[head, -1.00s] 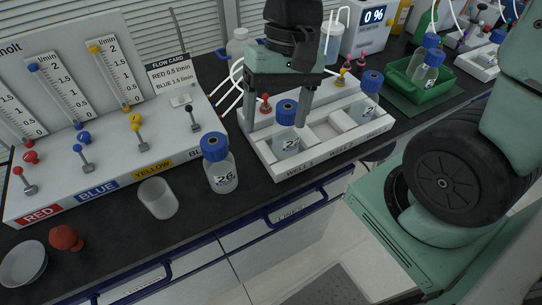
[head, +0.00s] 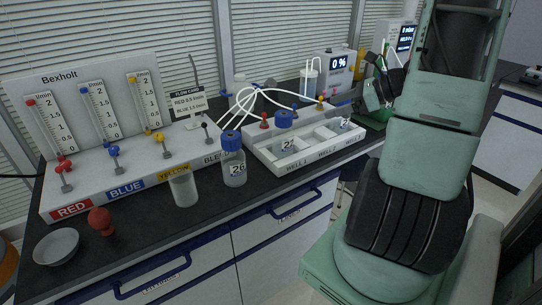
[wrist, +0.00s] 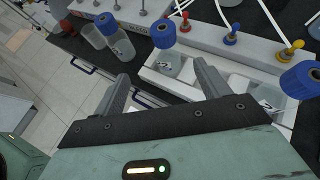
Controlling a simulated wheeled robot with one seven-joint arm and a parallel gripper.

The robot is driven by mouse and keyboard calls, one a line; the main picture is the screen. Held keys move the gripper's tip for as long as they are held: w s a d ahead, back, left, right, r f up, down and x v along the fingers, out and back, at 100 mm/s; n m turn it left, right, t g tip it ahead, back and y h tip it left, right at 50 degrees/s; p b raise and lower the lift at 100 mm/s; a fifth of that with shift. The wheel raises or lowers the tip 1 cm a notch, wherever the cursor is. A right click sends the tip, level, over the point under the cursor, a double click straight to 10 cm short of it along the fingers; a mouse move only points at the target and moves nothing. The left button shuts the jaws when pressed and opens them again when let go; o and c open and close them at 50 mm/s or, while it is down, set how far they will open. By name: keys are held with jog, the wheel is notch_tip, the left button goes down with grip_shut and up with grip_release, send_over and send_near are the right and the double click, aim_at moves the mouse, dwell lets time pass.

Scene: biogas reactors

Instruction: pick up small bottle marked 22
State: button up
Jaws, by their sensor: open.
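A small blue-capped bottle (head: 284,143) stands upright in well 1 of the white rack (head: 292,166). Its label starts with 2; the second digit is unclear. It also shows in the wrist view (wrist: 165,62), beyond my fingers. My gripper (wrist: 162,74) is open and empty. In the head view my gripper (head: 345,99) is at the rack's right end.
A larger bottle marked 26 (head: 234,168) and a clear beaker (head: 184,187) stand left of the rack. Red, blue and yellow valves and white tubes are behind the rack. The flow panel (head: 100,110) is at the left. A red knob-shaped object (head: 100,220) and a dish (head: 56,246) lie front left.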

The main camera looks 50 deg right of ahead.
jog(key=p, duration=0.1)
send_near(288, 123)
jog(key=w+f, duration=0.3)
jog(key=w, duration=0.2)
jog(key=shift+m, duration=0.4)
jog(key=shift+f+p+x, duration=0.2)
jog(key=shift+p+x, duration=0.5)
jog(key=shift+x, duration=2.1)
jog(key=shift+s, duration=0.15)
jog(key=shift+c, duration=0.3)
grip_shut()
